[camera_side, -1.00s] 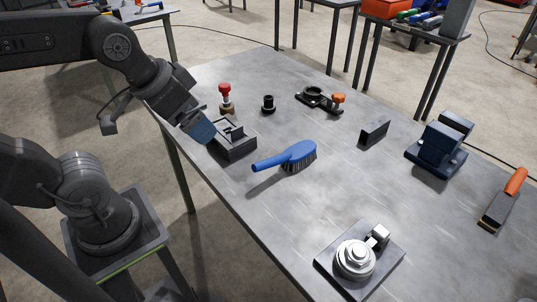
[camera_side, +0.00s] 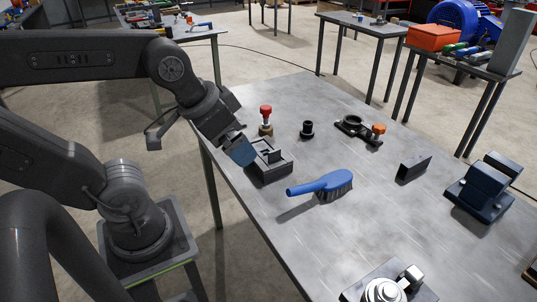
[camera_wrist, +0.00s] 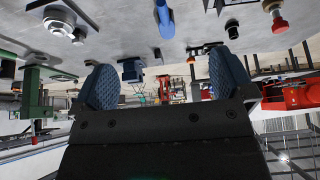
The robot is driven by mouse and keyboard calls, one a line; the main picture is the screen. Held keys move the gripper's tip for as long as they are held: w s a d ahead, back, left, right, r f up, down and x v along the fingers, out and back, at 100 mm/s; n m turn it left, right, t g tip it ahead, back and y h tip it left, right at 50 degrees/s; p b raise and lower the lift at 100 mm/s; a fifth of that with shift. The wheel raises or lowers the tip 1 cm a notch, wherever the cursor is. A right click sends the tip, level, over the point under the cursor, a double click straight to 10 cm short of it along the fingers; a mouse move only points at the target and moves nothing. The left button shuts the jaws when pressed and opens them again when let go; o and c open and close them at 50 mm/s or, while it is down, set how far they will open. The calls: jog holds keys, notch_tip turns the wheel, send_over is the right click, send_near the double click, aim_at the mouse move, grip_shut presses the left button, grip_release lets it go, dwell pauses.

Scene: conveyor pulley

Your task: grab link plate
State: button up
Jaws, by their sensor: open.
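No part is clearly marked as the link plate. A dark block fixture (camera_side: 272,169) with a slot and a raised piece sits at the table's near edge; I cannot tell if that piece is the link plate. My gripper (camera_side: 241,152) is just left of and above this fixture, with blue fingers. In the wrist view my gripper (camera_wrist: 163,82) shows its two blue fingers wide apart with nothing between them. A dark part with a ring and an orange knob (camera_side: 353,128) lies farther back.
A red-knobbed post (camera_side: 266,120) stands behind the fixture, with a black collar (camera_side: 307,129) beside it. A blue brush (camera_side: 325,185) lies to the right. A dark blue vise (camera_side: 482,190) and a base with a metal hub (camera_side: 384,290) stand farther right. Bare table lies between them.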

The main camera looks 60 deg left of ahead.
jog(key=c, duration=1.2)
jog(key=shift+o, duration=0.2)
jog(key=g, duration=0.6)
send_over(273, 162)
notch_tip(273, 162, down, 6)
notch_tip(273, 162, down, 8)
jog(key=shift+a+f, duration=0.15)
jog(key=shift+f, duration=0.1)
jog(key=shift+w+f, duration=0.15)
jog(key=shift+f, duration=2.5)
